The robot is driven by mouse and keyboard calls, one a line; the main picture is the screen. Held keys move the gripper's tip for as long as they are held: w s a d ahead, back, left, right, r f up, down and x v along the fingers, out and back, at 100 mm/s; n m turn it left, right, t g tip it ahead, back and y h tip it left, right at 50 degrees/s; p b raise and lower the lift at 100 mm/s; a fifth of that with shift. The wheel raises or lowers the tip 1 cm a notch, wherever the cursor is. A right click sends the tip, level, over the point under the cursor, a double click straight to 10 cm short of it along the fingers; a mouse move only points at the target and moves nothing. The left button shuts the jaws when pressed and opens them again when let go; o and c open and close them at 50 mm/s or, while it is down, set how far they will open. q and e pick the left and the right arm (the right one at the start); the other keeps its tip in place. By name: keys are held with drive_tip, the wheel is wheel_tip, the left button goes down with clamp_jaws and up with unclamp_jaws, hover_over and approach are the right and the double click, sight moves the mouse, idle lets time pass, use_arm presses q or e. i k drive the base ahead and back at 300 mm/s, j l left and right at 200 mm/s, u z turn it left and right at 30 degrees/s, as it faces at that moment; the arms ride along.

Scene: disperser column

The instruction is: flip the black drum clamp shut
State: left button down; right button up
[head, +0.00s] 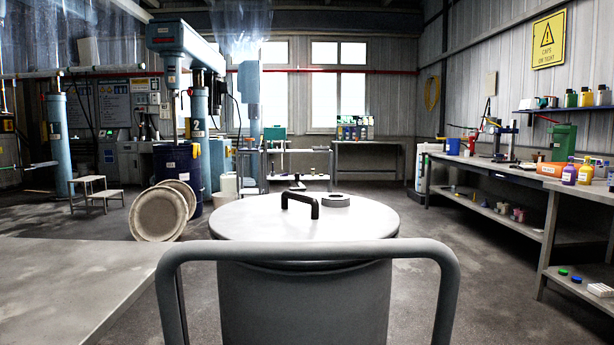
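A dark blue drum (172,164) stands at the back left, under the blue-grey disperser head (180,42) and in front of the blue column marked 2 (200,112). The mixer shaft comes down toward the drum's top. I cannot clearly make out the black drum clamp at this distance; its state cannot be told. Neither of my grippers is in view.
Two round lids (157,214) lean by the drum. A step stool (89,192) stands left. A workbench (500,168) lines the right.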

sight(301, 187)
drive_tip(key=z, duration=0.4)
drive_tip(key=i+l+z, duration=0.2)
drive_tip(key=l, duration=0.2)
drive_tip(key=l+z, duration=0.2)
drive_tip(key=l, duration=0.25)
drive_tip(key=i+l+z, duration=0.4)
drive_tip(key=l, duration=0.3)
drive_tip(key=i+l+z, duration=0.1)
drive_tip(key=i+l, duration=0.25)
drive_tip(key=i+l+z, duration=0.1)
drive_tip(key=i+l, duration=0.25)
drive_tip(key=i, duration=0.25)
drive_tip(key=i+j+u, duration=0.1)
drive_tip(key=i+u, duration=0.6)
drive_tip(key=i+l+u, duration=0.15)
drive_tip(key=i+u, duration=0.9)
drive_tip(key=i, duration=0.25)
drive_tip(key=i+l+u, duration=0.3)
drive_tip(key=i, duration=0.15)
drive_tip(key=i+l+u, duration=0.7)
drive_tip(key=i, duration=0.15)
